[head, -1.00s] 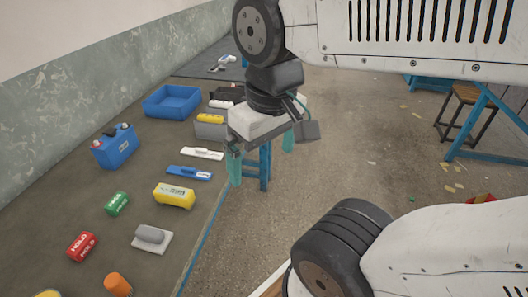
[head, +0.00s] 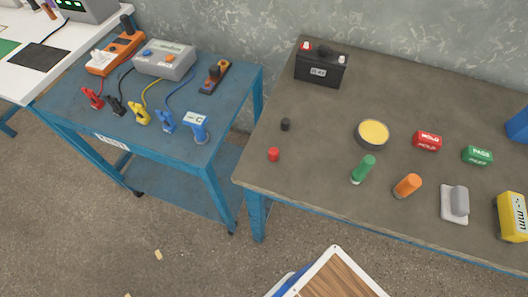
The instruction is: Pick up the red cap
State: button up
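The red cap (head: 274,154) is a small red cylinder standing near the left front corner of the brown-topped workbench (head: 310,165) in the head view. A small black cap (head: 285,125) stands just behind it, apart from it. A black battery (head: 320,67) with a red cap on one terminal stands at the back of the same bench. My gripper and arm are not in the head view now.
A yellow-topped tin (head: 373,134), a green cylinder (head: 363,169), an orange cylinder (head: 407,186), a red HOLD block (head: 427,141) and a green block (head: 477,155) stand to the right. A blue cart (head: 190,165) with clamps and a meter stands left, across a narrow gap.

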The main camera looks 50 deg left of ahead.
aim_at(273, 153)
jog(key=u, duration=1.85)
jog(key=k, duration=0.45)
jog(key=u, duration=0.75)
jog(key=i, duration=0.5)
